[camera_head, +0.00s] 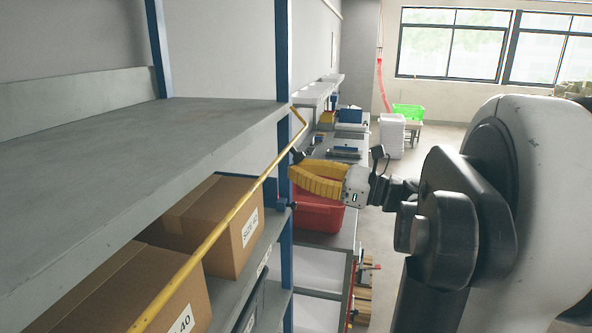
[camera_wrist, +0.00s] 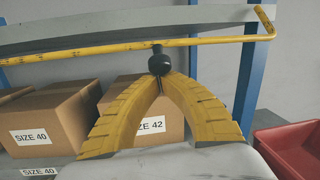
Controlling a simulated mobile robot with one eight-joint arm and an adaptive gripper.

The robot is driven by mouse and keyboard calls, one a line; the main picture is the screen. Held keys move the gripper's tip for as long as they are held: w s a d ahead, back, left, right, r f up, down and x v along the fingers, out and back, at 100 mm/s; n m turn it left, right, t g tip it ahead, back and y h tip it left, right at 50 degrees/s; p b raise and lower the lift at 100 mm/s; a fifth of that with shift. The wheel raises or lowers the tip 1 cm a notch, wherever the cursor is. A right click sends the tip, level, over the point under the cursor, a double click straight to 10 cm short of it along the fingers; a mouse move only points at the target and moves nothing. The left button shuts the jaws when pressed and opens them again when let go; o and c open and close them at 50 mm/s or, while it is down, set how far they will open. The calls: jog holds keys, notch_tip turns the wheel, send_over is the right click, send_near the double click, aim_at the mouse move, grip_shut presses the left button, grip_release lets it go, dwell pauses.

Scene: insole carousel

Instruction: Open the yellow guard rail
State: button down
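The yellow guard rail (camera_head: 213,241) runs lengthwise along the front of the shelf rack, with a bent end near the blue post. In the wrist view the guard rail (camera_wrist: 95,51) lies across the front of the shelf, close to level. A black ball knob (camera_wrist: 160,61) hangs from it on a short stem. My gripper's (camera_head: 295,172) yellow fingers reach the rail from the right. In the wrist view the fingertips of my gripper (camera_wrist: 161,77) are drawn together at the knob's underside and appear shut on it. The exact contact is partly hidden by the knob.
Cardboard boxes (camera_head: 212,226) marked by size stand on the shelf behind the rail. The grey upper shelf (camera_head: 130,150) and blue post (camera_head: 285,75) are close to the rail. A red bin (camera_head: 317,213) stands beyond the post, just past my gripper. Floor is open toward the windows.

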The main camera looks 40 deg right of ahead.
notch_tip(320, 180, down, 4)
jog(key=w+a+r+b, duration=0.1)
jog(key=w+b, duration=0.1)
jog(key=b, duration=0.1)
jog(key=r+v, duration=0.1)
jog(key=v, duration=0.8)
jog(key=shift+s+d+p, duration=0.25)
jog(key=shift+d+p, duration=0.05)
jog(key=shift+p, duration=0.05)
jog(key=shift+f, duration=0.1)
